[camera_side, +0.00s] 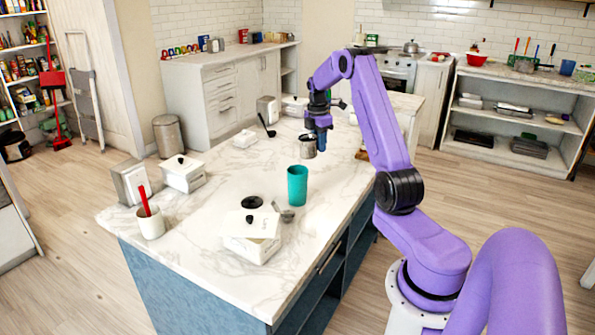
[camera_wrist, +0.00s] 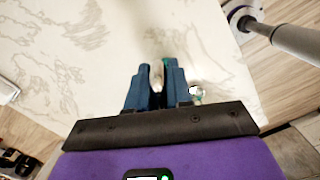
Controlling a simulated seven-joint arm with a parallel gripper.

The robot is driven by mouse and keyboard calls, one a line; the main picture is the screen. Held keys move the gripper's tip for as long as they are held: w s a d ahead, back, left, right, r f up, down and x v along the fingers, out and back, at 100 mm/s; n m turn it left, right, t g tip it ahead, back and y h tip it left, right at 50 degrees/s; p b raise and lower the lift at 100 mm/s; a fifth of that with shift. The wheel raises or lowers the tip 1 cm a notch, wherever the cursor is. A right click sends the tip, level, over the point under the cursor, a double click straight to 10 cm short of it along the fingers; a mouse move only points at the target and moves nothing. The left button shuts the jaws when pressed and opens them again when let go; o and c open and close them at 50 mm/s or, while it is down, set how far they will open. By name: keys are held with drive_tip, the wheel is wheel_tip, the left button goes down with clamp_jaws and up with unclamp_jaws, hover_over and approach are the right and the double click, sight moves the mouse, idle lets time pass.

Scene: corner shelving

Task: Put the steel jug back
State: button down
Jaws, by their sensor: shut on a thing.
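The steel jug (camera_side: 307,148) is a small grey metal vessel at the far half of the marble-topped island in the side view. My gripper (camera_side: 320,147) points down beside it, at its right, and is shut on it. In the wrist view the blue fingers of my gripper (camera_wrist: 157,80) are close together with a thin pale strip between them. Most of the jug is hidden there. I cannot tell from the side view whether its base touches the counter.
A teal cup (camera_side: 297,186) stands nearer on the island (camera_side: 215,185). Open shelving (camera_side: 520,110) is at the right.

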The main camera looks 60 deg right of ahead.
drive_tip(key=shift+r, duration=0.5)
